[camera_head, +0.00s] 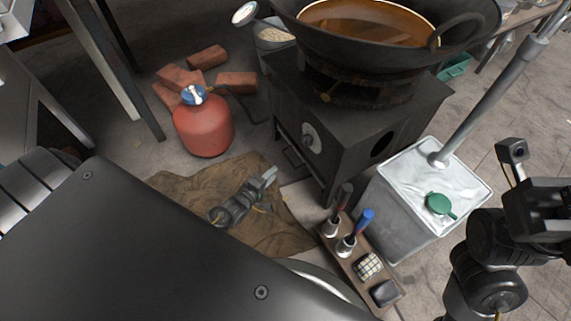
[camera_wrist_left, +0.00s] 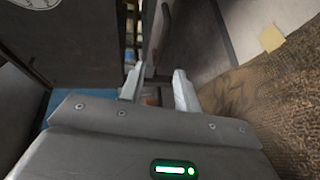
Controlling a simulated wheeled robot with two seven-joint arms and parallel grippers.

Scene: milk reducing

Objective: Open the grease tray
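The black stove (camera_head: 345,130) stands at the upper middle of the head view, with a round dial on its front. A dark slot with a bar-like part (camera_head: 292,157) shows low on the stove front; it looks like the grease tray, but I cannot tell how far in it sits. My left gripper (camera_head: 268,176) is low over the brown cloth, in front of the stove and apart from it. In the left wrist view its two fingers (camera_wrist_left: 156,88) are apart with nothing held between them. My right arm shows at the right edge; its fingertips cannot be made out.
A wok of brown oil (camera_head: 370,22) sits on the stove. A red gas cylinder (camera_head: 204,125) and bricks (camera_head: 237,82) are at left. The brown cloth (camera_head: 190,185) covers the floor.

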